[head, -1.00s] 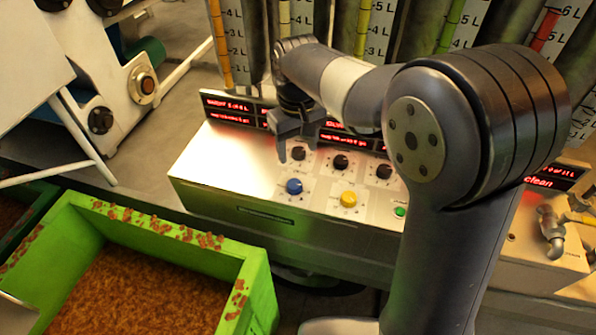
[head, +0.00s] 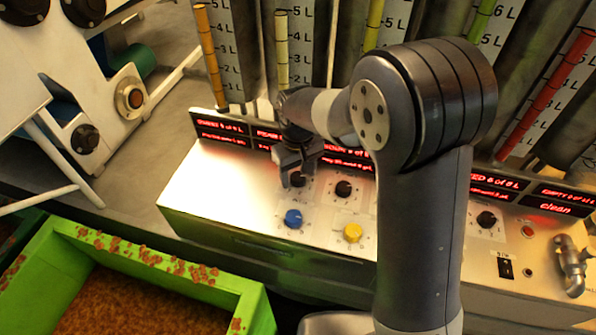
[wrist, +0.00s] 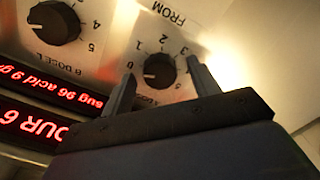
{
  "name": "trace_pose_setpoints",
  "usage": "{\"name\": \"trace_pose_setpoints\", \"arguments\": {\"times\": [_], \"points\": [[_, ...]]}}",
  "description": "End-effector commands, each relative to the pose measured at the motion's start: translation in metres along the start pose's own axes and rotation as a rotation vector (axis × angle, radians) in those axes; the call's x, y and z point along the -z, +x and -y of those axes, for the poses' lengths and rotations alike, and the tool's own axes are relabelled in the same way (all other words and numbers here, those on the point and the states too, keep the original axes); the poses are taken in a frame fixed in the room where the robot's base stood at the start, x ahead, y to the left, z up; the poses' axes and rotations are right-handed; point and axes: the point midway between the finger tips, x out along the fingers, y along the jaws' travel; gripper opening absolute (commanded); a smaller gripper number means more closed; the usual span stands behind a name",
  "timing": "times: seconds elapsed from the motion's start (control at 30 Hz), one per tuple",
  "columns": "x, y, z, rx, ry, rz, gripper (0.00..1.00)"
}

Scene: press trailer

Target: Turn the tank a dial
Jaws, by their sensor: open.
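The tank a dial appears to be the left black knob (head: 297,179) on the sloped metal panel; its label is mostly hidden in the wrist view. It shows in the wrist view (wrist: 160,70) with a numbered scale and a pale pointer mark. My gripper (head: 291,176) is over this knob, pointing down at the panel. In the wrist view its two open fingers stand on either side of the knob, with gaps visible. I cannot tell how far the tips are above the panel. A neighbouring black knob (wrist: 55,22) is marked "B DOSE L".
A blue knob (head: 293,218) and a yellow knob (head: 352,233) sit in front of the black ones. Red-lit displays (head: 220,130) and upright gauges (head: 282,50) stand behind. A green crate (head: 160,268) is at the lower left; a metal tap (head: 570,265) is at the right.

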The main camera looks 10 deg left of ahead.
Motion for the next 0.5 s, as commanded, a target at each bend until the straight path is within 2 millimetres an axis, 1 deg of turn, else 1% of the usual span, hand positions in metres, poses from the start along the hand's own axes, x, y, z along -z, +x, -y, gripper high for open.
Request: {"name": "trace_pose_setpoints", "arguments": {"times": [0.07, 0.5], "points": [[0.0000, -0.0001, 0.0000, 0.000, 0.000, 0.000, 0.58], [0.0001, -0.0003, 0.0000, 0.000, 0.000, 0.000, 0.22]]}}
